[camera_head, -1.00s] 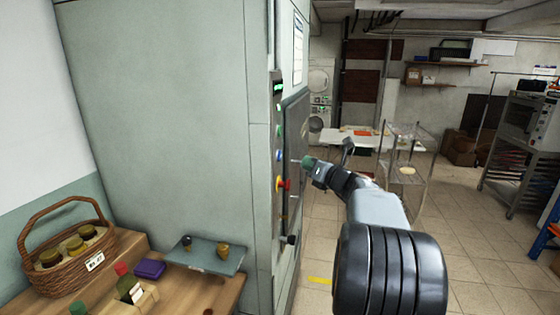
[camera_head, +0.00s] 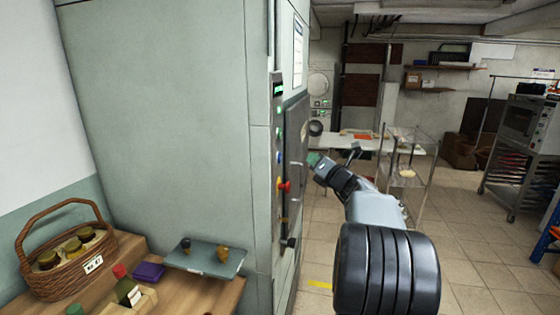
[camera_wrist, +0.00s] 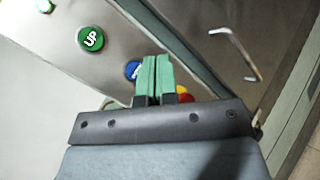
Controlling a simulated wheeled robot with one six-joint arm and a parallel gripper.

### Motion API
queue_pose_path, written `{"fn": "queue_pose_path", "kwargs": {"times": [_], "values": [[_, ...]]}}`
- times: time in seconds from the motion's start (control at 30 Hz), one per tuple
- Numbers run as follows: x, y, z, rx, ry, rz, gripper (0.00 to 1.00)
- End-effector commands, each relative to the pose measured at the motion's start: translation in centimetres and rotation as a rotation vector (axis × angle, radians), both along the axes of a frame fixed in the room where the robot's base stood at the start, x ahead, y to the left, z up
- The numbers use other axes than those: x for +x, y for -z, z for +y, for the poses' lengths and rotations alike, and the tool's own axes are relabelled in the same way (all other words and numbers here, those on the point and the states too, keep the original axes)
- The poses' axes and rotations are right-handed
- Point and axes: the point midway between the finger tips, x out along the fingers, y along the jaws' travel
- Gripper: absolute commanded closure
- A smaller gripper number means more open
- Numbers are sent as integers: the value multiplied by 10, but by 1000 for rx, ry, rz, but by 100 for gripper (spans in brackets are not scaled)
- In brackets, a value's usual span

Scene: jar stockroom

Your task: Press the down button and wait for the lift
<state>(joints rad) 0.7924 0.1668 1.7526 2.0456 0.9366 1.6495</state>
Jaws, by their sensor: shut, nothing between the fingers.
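The lift's control panel (camera_head: 279,140) is on the narrow side of the grey-green cabinet wall. A green UP button (camera_wrist: 91,38) shows clearly in the wrist view. A blue button (camera_wrist: 132,69) sits below it, partly hidden behind my fingers, so its label is mostly covered. In the head view, the blue button (camera_head: 279,157) is above a red and yellow knob (camera_head: 284,185). My gripper (camera_head: 313,159) is right of the panel, with its green fingertips (camera_wrist: 154,78) shut together and empty. In the head view they appear apart from the blue button.
A metal door with a bent handle (camera_wrist: 240,52) is beside the panel. A shelf at the lower left holds a wicker basket (camera_head: 40,277) and a grey tray (camera_head: 180,262). A wire rack (camera_head: 408,180) stands beyond my arm. Tiled floor at the right is open.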

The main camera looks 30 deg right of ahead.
Motion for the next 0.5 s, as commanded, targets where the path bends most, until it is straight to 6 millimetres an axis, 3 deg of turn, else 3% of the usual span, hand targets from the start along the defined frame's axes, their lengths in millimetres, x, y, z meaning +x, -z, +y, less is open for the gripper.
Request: {"fn": "queue_pose_path", "kwargs": {"times": [0.5], "values": [[38,1,39,0,-1,-1,100]]}}
